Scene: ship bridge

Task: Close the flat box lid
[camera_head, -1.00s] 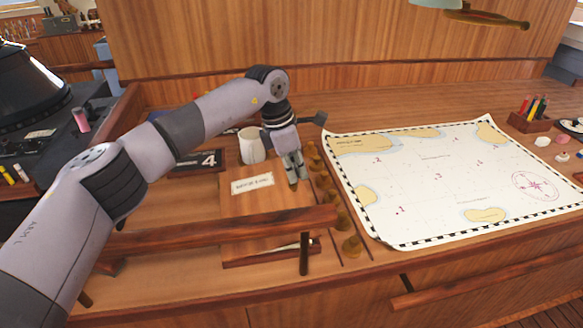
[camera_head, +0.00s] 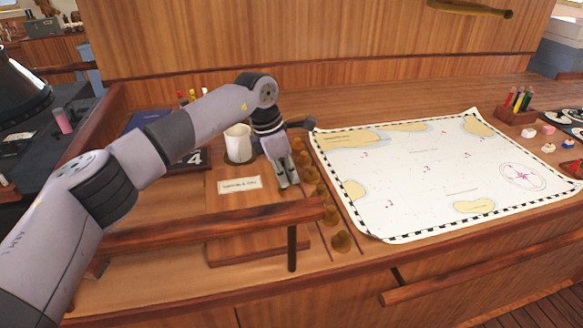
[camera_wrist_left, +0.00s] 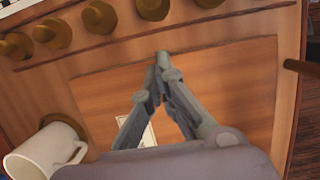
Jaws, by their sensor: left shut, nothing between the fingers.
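The flat wooden box (camera_head: 258,248) lies on the desk behind and below a wooden rail. Its lid (camera_head: 223,201) carries a pale label (camera_head: 240,185) and looks flat and down, with no gap visible at the front edge. The rail hides part of it. The lid also shows in the left wrist view (camera_wrist_left: 235,85). My left gripper (camera_head: 288,185) is shut and empty, pointing down at the right part of the lid. Its fingertips (camera_wrist_left: 163,58) are close over the lid near one edge; I cannot tell whether they touch. My right gripper is not in view.
A white mug (camera_head: 237,143) stands behind the box. A row of brass knobs (camera_head: 341,242) runs along its right side, beside a large chart (camera_head: 430,175). The wooden rail (camera_head: 215,225) crosses in front. A pencil holder (camera_head: 516,112) stands far right.

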